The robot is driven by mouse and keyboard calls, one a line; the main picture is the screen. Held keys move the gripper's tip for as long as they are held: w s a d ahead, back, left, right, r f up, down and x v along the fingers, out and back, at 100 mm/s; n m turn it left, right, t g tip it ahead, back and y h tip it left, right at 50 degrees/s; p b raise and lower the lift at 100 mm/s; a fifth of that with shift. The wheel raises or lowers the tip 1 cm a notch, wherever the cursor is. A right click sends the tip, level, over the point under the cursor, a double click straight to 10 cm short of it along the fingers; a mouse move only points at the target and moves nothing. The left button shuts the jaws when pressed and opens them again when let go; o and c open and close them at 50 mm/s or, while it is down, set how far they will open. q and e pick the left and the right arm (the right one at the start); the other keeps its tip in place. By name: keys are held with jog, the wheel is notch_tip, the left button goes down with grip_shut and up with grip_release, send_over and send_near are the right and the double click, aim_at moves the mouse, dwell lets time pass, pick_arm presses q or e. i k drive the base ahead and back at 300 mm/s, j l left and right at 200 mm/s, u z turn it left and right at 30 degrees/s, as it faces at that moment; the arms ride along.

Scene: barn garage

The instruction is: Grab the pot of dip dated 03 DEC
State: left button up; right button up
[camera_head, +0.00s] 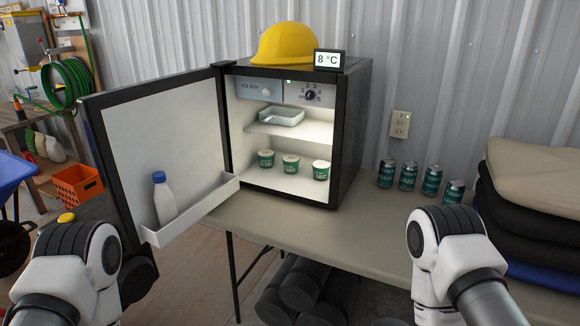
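Three small green pots with pale lids stand in a row on the floor of the open mini fridge (352,130): a left pot (266,159), a middle pot (291,164) and a right pot (321,170). Their labels are too small to read, so I cannot tell which bears 03 DEC. My arm links show at the lower left and lower right, but neither gripper is in view. Both visible arm parts are apart from the pots.
The fridge door (160,140) is swung open to the left, with a white bottle (164,198) in its bin. A metal tray (282,117) sits on the shelf above. Several cans (408,175) and folded stacks (530,215) stand right on the table (300,222). A yellow helmet (285,45) tops the fridge.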

aim_at(291, 162)
jog(key=i+j+z, duration=0.3)
jog(key=z, duration=0.2)
jog(key=i+j+z, duration=0.35)
jog(key=j+z, duration=0.15)
